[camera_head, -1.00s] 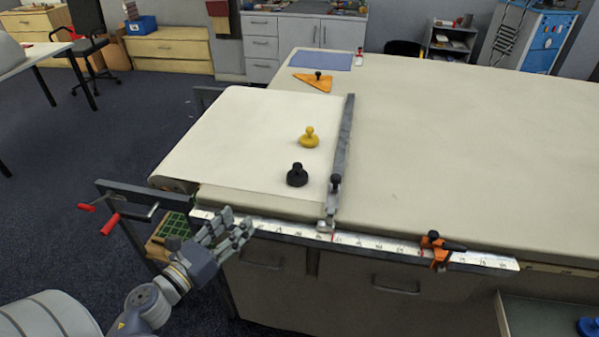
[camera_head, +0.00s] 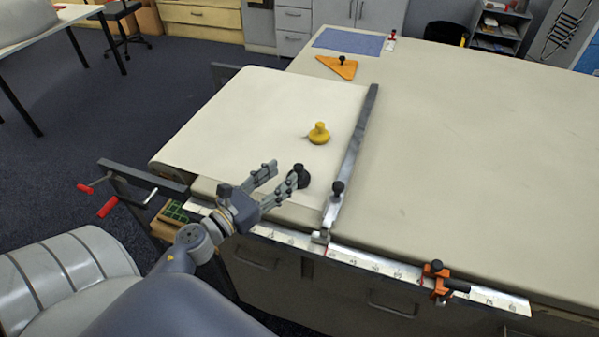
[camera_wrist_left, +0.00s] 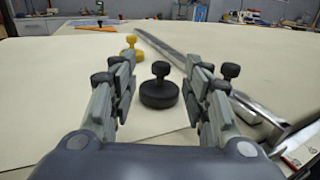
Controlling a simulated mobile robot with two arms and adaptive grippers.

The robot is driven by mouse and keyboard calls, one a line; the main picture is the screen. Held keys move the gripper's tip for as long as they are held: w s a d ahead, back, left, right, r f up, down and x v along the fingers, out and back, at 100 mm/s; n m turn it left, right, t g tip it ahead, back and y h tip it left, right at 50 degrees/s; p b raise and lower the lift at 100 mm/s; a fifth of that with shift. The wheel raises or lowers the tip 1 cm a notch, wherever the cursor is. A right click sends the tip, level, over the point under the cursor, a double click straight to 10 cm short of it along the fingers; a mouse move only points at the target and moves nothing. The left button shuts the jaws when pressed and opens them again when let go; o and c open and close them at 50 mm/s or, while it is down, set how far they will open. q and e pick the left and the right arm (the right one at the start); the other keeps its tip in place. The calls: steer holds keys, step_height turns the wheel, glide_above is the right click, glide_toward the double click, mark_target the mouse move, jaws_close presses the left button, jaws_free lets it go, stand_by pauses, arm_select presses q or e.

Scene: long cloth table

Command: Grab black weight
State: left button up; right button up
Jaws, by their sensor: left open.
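The black weight (camera_head: 303,178) is a round disc with a knob on top, standing upright on the white cloth (camera_head: 245,115). My left gripper (camera_head: 284,175) is open, just to the left of the weight in the head view, with one finger partly covering it. In the left wrist view the black weight (camera_wrist_left: 159,90) is between the two open fingers and a little beyond their tips, and nothing is held. My right gripper is in neither view.
A yellow weight (camera_head: 318,134) stands on the cloth behind the black one. A metal bar (camera_head: 352,155) with a black knob lies to the right. An orange clamp (camera_head: 437,282) sits on the front ruler edge (camera_head: 390,267). The right tabletop is clear.

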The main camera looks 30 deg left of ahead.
mark_target(295, 169)
arm_select(q)
steer(key=shift+w+d, duration=0.1)
steer(key=shift+w, duration=0.8)
steer(key=w, duration=0.1)
steer(key=w+p, duration=0.1)
steer(key=w+d+p, duration=0.1)
steer(key=w, duration=0.1)
steer(key=shift+w+f, duration=0.1)
steer(key=shift+f, duration=0.25)
steer(key=shift+w+d+f, duration=0.1)
steer(key=shift+w+f, duration=0.05)
steer(key=shift+w, duration=0.4)
steer(key=shift+c, duration=0.9)
jaws_close()
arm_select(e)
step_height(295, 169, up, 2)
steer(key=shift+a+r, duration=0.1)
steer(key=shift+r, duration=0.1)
